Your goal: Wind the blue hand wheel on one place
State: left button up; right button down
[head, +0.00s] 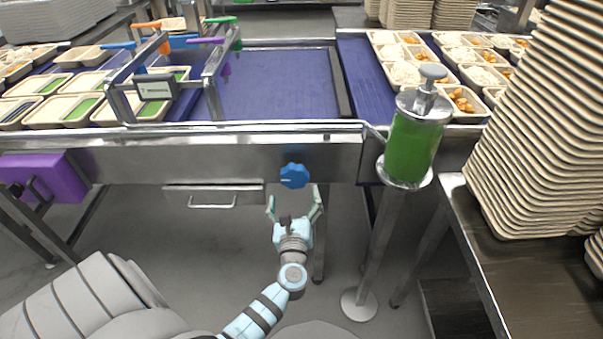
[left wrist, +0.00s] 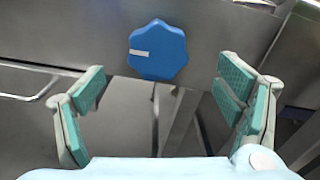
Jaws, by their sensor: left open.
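The blue hand wheel (head: 294,176) is a lobed knob on the front steel face of the conveyor frame. In the left wrist view the wheel (left wrist: 157,50) shows a white mark on its left side, pointing left. My left gripper (head: 295,205) is open and empty, just below and in front of the wheel in the head view. In the left wrist view its green-padded fingers (left wrist: 163,100) stand wide apart, one on each side of the wheel and lower than it. They do not touch it. My right gripper is in neither view.
A drawer with a handle (head: 213,196) is left of the wheel under the frame. A green cylinder dispenser (head: 412,145) stands right on a post. A purple box (head: 48,177) is far left. Tray stacks (head: 545,120) stand on the right table. Trays with food lie on the blue belts (head: 285,85).

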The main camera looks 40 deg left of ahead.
aim_at(293, 179)
pick_arm(q)
jog(key=a, duration=0.1)
jog(key=w+a+r, duration=0.1)
jog(key=w+a, duration=0.1)
jog(key=shift+a+r+b, duration=0.15)
jog(key=shift+a+b, duration=0.1)
jog(key=shift+b, duration=0.15)
jog(key=shift+x, duration=1.2)
jog(key=shift+w+a+f+b, duration=0.1)
jog(key=shift+w+f+b, duration=0.15)
jog(key=shift+w, duration=0.35)
jog(key=shift+w+a+f+b, duration=0.15)
jog(key=shift+w+f, duration=0.2)
jog(key=shift+w, duration=0.2)
jog(key=shift+w+a+f, duration=0.2)
jog(key=shift+w+a, duration=0.1)
jog(key=shift+w, duration=0.45)
jog(key=shift+s+r, duration=0.15)
jog(key=shift+r, duration=0.05)
jog(key=shift+s+r, duration=0.1)
jog(key=shift+s, duration=0.05)
jog(key=shift+c, duration=0.8)
jog(key=shift+d, duration=0.1)
jog(key=c, duration=1)
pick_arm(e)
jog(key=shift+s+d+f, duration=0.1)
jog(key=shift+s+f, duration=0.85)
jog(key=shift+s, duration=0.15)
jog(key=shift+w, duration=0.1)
